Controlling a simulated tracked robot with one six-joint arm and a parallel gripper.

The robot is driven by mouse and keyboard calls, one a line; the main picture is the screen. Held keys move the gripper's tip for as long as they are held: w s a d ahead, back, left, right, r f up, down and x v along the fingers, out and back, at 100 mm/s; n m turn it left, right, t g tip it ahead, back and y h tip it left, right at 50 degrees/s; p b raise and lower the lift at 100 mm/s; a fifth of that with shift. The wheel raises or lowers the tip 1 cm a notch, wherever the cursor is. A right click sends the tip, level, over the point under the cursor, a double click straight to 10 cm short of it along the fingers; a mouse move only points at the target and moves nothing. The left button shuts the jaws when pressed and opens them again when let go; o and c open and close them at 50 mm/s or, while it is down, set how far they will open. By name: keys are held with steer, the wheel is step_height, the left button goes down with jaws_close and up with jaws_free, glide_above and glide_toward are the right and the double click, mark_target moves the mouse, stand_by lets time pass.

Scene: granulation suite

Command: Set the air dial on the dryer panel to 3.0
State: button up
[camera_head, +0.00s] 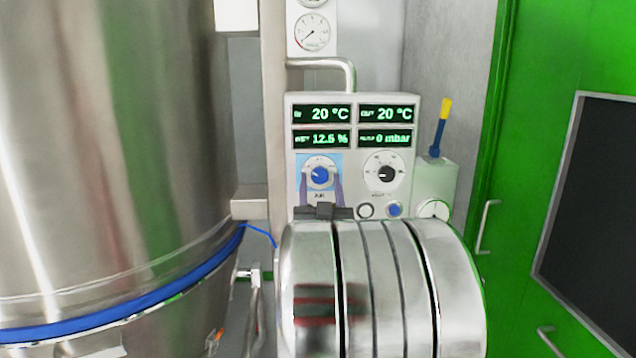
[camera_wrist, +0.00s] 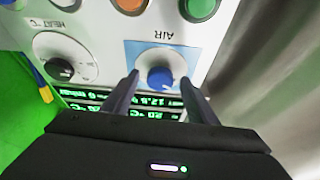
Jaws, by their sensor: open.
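The dryer panel (camera_head: 350,150) is a pale box with green readouts at the top. The air dial (camera_head: 320,175) is a blue knob on a white round scale with a blue backing, at the panel's lower left. It also shows in the wrist view (camera_wrist: 160,78), upside down, with the label AIR above it. My gripper (camera_head: 321,185) is open in front of the dial. In the wrist view its two dark fingers (camera_wrist: 158,82) stand on either side of the knob, with gaps visible. I cannot tell the exact dial reading or whether the fingers reach the knob's depth.
A black heat dial (camera_head: 386,174) sits right of the air dial. Buttons (camera_head: 394,209) line the panel's lower edge. A blue and yellow lever (camera_head: 441,127) stands at right. A large steel vessel (camera_head: 110,150) fills the left, and a green door (camera_head: 540,60) is at right.

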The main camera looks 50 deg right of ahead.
steer(key=shift+w+d+r, duration=0.2)
steer(key=shift+w+d, duration=0.15)
steer(key=shift+c, duration=0.7)
steer(key=c, duration=0.9)
